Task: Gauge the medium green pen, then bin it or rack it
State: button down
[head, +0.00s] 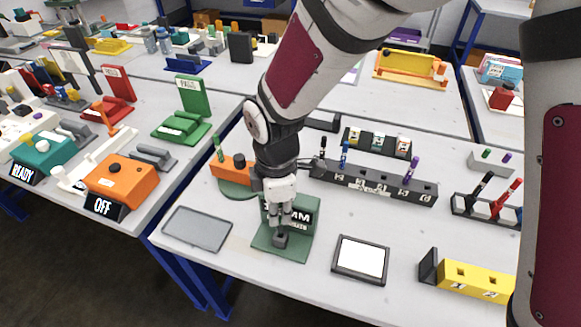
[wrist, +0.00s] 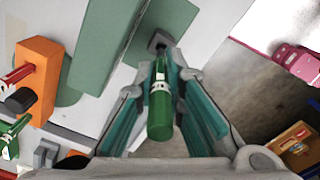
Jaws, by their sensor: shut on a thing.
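My gripper (head: 282,217) is low over a dark green plate (head: 300,245) with a small grey block (head: 281,239) and an upright sign partly hidden by my gripper. In the wrist view, my fingers (wrist: 163,72) are shut on a green pen (wrist: 160,108) with a pale band. The pen's far end points at the grey block (wrist: 158,43); I cannot tell whether it is in it. Another green pen (head: 218,147) stands at the orange block (head: 232,168) on the left. The long dark rack (head: 385,187) behind holds a black, a blue and a purple pen.
A grey tray (head: 197,229) lies left of the plate, and a black-framed white pad (head: 361,259) lies right. A yellow block (head: 475,279) and a stand with black and red pens (head: 485,207) are further right. The left table holds an orange machine marked OFF (head: 121,183).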

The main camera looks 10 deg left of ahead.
aim_at(280, 222)
jog(key=shift+f+b, duration=1.3)
jog(key=shift+f, duration=0.85)
jog(key=shift+r, duration=0.15)
dwell(0.5)
jog(key=shift+r+p, duration=2.15)
jog(key=shift+r, duration=0.9)
jog(key=shift+s, duration=0.1)
